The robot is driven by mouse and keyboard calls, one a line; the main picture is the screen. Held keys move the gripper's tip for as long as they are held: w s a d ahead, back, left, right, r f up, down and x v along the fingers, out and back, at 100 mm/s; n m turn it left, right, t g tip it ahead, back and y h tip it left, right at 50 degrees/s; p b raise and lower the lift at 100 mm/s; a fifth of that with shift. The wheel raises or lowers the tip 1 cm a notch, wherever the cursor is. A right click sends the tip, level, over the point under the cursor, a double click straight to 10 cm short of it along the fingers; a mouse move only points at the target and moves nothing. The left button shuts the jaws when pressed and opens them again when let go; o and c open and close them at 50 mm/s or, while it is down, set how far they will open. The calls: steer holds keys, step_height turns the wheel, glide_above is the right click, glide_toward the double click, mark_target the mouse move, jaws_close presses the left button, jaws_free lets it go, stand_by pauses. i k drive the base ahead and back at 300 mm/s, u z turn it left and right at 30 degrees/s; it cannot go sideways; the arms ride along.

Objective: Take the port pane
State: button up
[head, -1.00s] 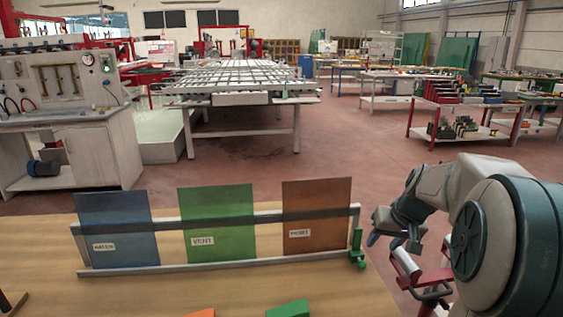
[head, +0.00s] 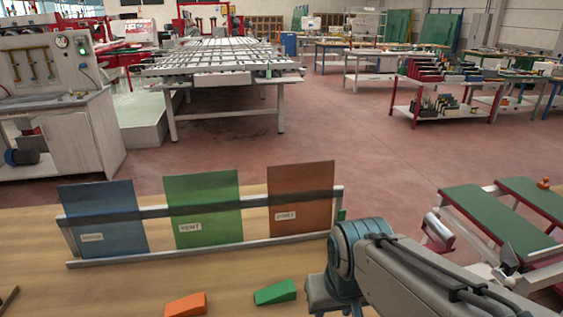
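The port pane (head: 302,190) is brown and stands in the rack at its right end, leaning back a little, with a white label low on its front. The rack (head: 105,262) is a light metal frame on the wooden table. The green vent pane (head: 205,198) stands in the middle and the blue pane (head: 105,208) at the left; the blue pane's label is blurred. My arm reaches in from the lower right, its bent joint just right of and nearer than the rack. My gripper's fingers do not show, and no pane is seen held.
An orange wedge (head: 186,304) and a green wedge (head: 275,292) lie on the table (head: 100,295) in front of the rack. A stand with green-topped boards (head: 490,217) is at the right. Open red floor lies behind the table.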

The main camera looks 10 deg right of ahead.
mark_target(300, 195)
steer(key=u, duration=1.45)
steer(key=k, duration=0.3)
steer(key=z, duration=1.35)
steer(key=i, duration=0.5)
